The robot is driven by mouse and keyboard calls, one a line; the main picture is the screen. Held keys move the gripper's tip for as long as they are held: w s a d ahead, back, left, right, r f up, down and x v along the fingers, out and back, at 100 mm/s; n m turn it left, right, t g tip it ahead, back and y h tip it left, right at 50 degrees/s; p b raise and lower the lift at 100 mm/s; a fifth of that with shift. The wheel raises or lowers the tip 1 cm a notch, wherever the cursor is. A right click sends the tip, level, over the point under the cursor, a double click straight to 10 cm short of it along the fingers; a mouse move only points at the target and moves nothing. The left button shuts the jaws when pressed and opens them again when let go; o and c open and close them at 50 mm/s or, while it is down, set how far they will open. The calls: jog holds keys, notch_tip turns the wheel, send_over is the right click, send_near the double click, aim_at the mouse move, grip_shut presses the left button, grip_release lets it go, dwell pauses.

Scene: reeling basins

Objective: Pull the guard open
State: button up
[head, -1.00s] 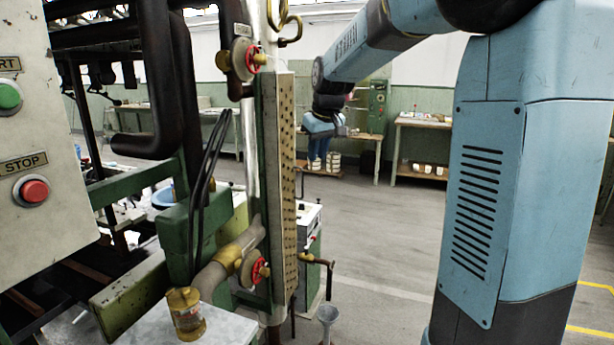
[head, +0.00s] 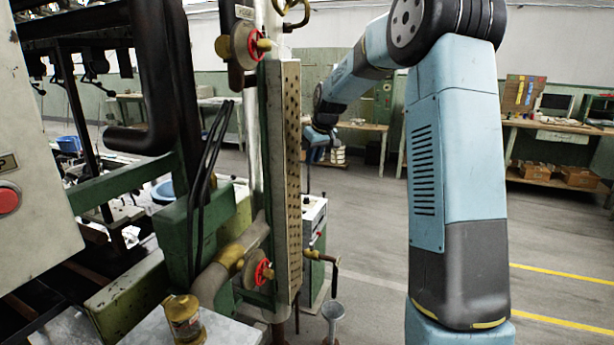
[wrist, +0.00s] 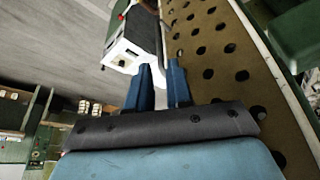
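The guard (head: 285,185) is a tall, narrow cream panel with rows of holes, upright on the green machine frame in the head view. It also fills the upper right of the wrist view (wrist: 212,40). My gripper (head: 316,140) is just right of the guard's right edge in the head view, small and partly hidden by it. In the wrist view, my gripper's two blue fingers (wrist: 162,75) stand apart with a gap. The right finger overlaps the guard's edge in the picture; whether it touches cannot be told. I see nothing clearly held between them.
Red valve handwheels (head: 262,272) sit beside the guard. A white cabinet (head: 313,217) stands behind it, with a brass tap and a funnel (head: 333,312) below. A glass jar (head: 184,318) stands front left. The floor to the right is open, with benches behind.

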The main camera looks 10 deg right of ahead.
jog(key=x, duration=0.8)
jog(key=shift+f, duration=0.15)
grip_shut()
